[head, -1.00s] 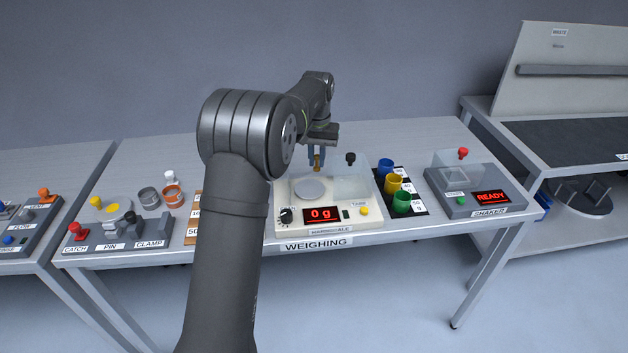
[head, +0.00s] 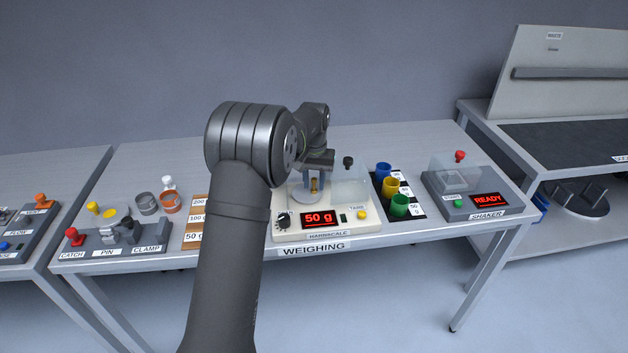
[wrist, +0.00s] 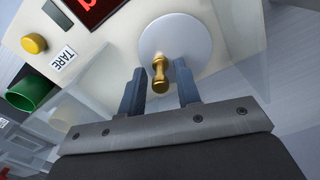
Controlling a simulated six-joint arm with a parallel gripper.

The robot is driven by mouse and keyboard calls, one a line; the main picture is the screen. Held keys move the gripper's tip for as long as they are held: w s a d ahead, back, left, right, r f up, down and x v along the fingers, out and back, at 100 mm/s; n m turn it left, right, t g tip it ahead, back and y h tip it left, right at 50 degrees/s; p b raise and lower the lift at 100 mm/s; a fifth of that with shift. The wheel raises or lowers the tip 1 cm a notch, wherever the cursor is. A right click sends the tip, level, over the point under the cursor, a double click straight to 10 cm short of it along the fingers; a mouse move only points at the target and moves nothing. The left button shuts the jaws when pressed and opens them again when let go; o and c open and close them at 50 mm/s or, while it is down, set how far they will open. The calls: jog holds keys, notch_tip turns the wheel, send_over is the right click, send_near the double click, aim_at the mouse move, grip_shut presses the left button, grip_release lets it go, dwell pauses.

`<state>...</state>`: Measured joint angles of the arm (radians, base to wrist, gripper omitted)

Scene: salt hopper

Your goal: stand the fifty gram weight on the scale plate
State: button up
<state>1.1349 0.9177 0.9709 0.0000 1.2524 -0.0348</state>
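The small brass fifty gram weight (head: 314,186) stands on the round pale scale plate (head: 299,198). In the wrist view the weight (wrist: 160,72) is over the plate (wrist: 196,42), nearer its lower edge. My gripper (head: 315,188) is down at the plate with one finger on each side of the weight. In the wrist view my gripper (wrist: 160,78) shows a gap between each finger and the weight, so it is open around it. The scale display (head: 319,218) reads 50 g. The weight's far side is hidden.
A clear shield (head: 350,187) with a black knob (head: 348,162) stands right of the plate. Blue, yellow and green cups (head: 400,206) stand further right, then the shaker (head: 460,190). A brown labelled weight board (head: 194,225) lies left, partly behind my arm.

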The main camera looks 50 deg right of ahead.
aim_at(314, 179)
jog(key=shift+o, duration=0.3)
jog(key=shift+r, duration=0.15)
notch_tip(314, 179, up, 12)
dwell(0.4)
jog(key=shift+f, duration=4.1)
